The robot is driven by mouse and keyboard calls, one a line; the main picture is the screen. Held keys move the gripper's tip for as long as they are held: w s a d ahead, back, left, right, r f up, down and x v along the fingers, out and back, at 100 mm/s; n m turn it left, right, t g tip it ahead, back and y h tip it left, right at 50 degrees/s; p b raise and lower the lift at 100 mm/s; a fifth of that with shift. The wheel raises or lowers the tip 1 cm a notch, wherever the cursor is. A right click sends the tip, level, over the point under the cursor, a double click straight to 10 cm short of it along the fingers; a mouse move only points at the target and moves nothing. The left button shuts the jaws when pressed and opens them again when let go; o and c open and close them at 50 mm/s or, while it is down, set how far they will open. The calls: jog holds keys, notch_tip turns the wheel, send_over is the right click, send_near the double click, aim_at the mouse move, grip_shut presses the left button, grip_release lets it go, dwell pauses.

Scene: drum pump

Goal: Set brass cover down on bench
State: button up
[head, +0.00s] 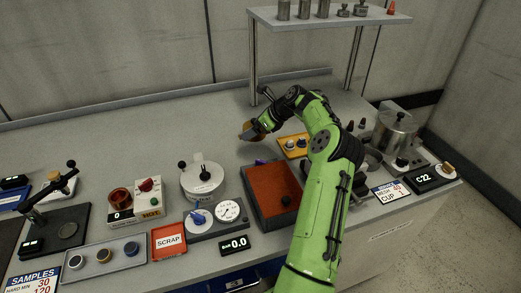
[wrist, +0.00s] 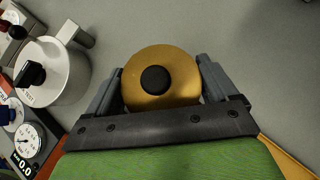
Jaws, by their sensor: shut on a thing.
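The brass cover (wrist: 180,77) is a round gold disc with a black knob in its middle. My gripper (wrist: 160,85) is shut on it, with one grey finger on each side of its rim. In the head view my gripper (head: 247,134) is over the back middle of the bench, and the brass cover (head: 255,127) shows partly behind it. The grey bench (head: 110,145) is bare around and behind the cover. I cannot tell whether the cover touches the bench or hangs just above it.
A white lidded pot (head: 203,180) stands left of my gripper. A red-brown tray (head: 268,190) lies in front, and a yellow tray (head: 292,146) with small parts is to the right. A raised shelf (head: 330,20) on posts stands behind. The bench's back left is clear.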

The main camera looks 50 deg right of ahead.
notch_tip(320, 180, down, 8)
jog(key=shift+f+b, duration=0.15)
jog(key=shift+b, duration=1)
